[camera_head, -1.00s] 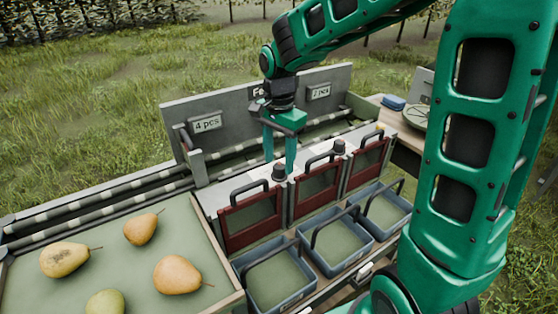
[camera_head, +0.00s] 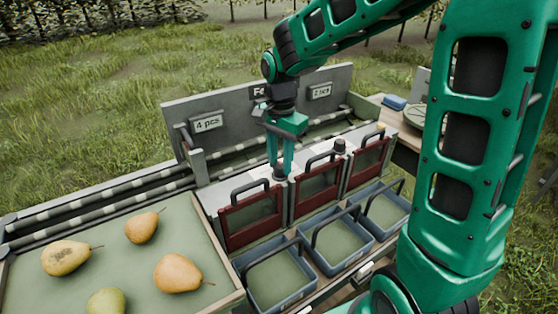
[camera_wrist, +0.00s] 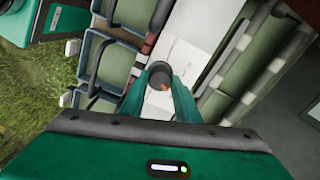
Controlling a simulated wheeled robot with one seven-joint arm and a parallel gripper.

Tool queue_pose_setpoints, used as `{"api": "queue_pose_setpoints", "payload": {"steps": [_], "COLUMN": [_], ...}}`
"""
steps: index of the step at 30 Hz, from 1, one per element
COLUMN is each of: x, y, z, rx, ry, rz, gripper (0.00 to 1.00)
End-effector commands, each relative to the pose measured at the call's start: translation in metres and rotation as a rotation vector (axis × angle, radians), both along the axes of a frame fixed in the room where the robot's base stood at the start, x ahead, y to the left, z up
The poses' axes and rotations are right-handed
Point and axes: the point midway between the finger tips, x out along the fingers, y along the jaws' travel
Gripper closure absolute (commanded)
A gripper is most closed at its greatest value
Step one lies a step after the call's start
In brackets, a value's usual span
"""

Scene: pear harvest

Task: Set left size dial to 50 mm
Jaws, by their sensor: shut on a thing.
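The left size dial (camera_head: 280,174) is a dark round knob on the white panel (camera_head: 220,197) behind the red-framed gates. In the head view my gripper (camera_head: 279,170) points down over it, with its green fingers close together on the knob. In the wrist view the dial (camera_wrist: 160,72) has an orange-red mark, and my gripper (camera_wrist: 164,85) is shut on it. The fingers cover part of the dial, and I cannot read its setting. The other dial (camera_head: 339,147) stands free to the right on the same panel.
Red-framed gates with handles (camera_head: 251,188) stand just in front of the dials. Blue-grey bins (camera_head: 240,280) are below them. A tray with several pears (camera_head: 178,272) is at left.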

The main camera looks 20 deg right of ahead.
Motion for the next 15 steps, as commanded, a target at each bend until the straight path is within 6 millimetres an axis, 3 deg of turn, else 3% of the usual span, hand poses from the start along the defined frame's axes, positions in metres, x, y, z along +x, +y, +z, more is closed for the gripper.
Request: {"api": "queue_pose_setpoints", "payload": {"steps": [15], "x": [0.0034], "y": [0.0017], "z": [0.0019], "rx": [0.001], "ry": [-0.01], "rz": [0.394], "gripper": [0.94]}}
